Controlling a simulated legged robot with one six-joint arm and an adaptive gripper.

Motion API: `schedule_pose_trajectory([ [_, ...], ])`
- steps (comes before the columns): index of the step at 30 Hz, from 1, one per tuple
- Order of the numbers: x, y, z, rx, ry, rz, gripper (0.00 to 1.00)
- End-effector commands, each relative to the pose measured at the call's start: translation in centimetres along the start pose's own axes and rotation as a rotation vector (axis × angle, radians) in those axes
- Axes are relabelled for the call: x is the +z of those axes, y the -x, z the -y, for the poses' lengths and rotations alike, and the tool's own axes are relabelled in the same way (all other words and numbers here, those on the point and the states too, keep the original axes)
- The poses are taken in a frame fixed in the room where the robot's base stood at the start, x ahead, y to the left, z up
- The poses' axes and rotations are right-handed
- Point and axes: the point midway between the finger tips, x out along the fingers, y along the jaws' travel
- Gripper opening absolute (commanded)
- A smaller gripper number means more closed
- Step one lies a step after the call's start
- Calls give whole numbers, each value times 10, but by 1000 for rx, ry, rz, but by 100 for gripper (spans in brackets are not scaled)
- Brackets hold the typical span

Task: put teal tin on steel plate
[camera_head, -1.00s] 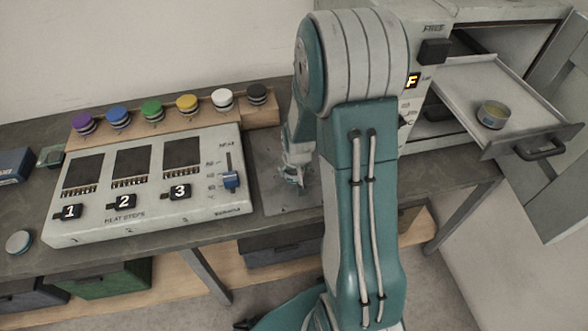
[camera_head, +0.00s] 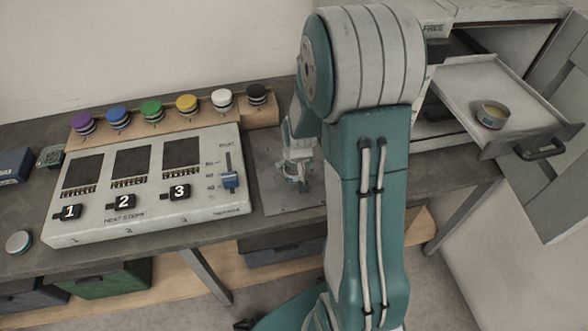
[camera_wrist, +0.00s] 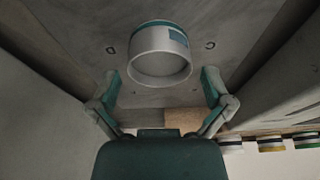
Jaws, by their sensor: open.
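The teal tin (camera_wrist: 160,60) is a pale grey cylinder with a teal band and a small teal label. In the wrist view it stands on the steel plate (camera_wrist: 110,45), a grey sheet with bolts. My gripper (camera_wrist: 160,85) is open, with one teal finger on each side of the tin and a visible gap to both. In the head view my gripper (camera_head: 298,182) is low over the steel plate (camera_head: 272,195), right of the heat-step panel. My arm hides the plate's right part, and the tin is hard to make out there.
The heat-step panel (camera_head: 145,190) stands left of the plate, with a rack of coloured-lid tins (camera_head: 187,103) behind it. At right, a pulled-out tray (camera_head: 460,85) holds an open tin (camera_head: 491,116). A round tin (camera_head: 18,242) lies at far left.

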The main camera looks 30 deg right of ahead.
Motion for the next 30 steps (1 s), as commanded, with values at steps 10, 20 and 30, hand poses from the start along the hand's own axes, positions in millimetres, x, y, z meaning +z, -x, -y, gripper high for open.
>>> schedule_pose_trajectory([
  [10,-1,61,0,0,0,-4,100],
  [20,0,97,0,0,0,-1,100],
  [30,24,177,34,-27,86,-75,100],
])
